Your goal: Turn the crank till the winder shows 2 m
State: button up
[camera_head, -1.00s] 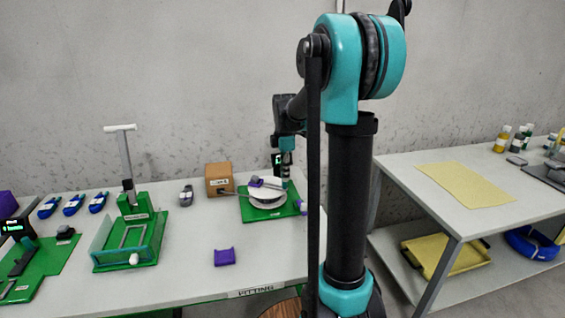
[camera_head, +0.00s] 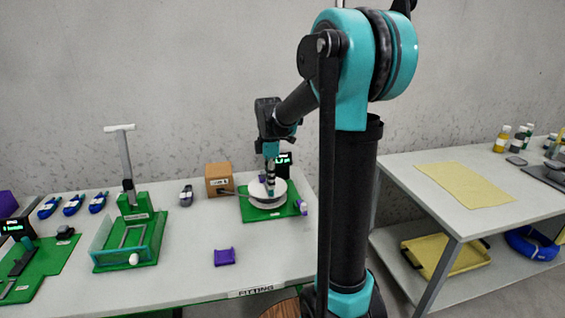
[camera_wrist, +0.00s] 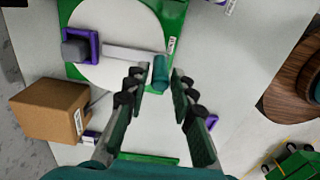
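The winder's white disc (camera_head: 262,201) stands on a green base (camera_head: 289,209) at the back right of the left table. In the wrist view, the white crank arm (camera_wrist: 128,53) runs from a grey hub in a purple block (camera_wrist: 79,47) to an upright teal handle (camera_wrist: 160,74). My gripper (camera_wrist: 158,80) is open, its fingers on either side of the handle, with a gap visible on the right. In the head view my gripper (camera_head: 269,183) hides part of the disc and crank. The winder's dark display (camera_head: 284,160) shows green figures, partly hidden and unreadable.
A brown box (camera_head: 219,179) stands just left of the winder; it is close to my gripper in the wrist view (camera_wrist: 50,108). A purple piece (camera_head: 224,257) lies in front. A green fixture with an upright lever (camera_head: 126,165) stands further left.

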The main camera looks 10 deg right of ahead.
jog(key=shift+o, duration=1.3)
jog(key=shift+r, duration=0.1)
jog(key=shift+r, duration=3.95)
jog(key=s+d+f+m+t, duration=0.1)
jog(key=s+f+m, duration=0.5)
jog(key=s, duration=0.1)
jog(key=s+d+f+m+t, duration=0.1)
jog(key=s+f+m, duration=0.5)
jog(key=s, duration=0.1)
jog(key=s+d+f+m+t, duration=0.2)
jog(key=s+f+m, duration=0.4)
jog(key=s, duration=0.2)
jog(key=shift+f, duration=0.4)
jog(key=shift+c, duration=0.4)
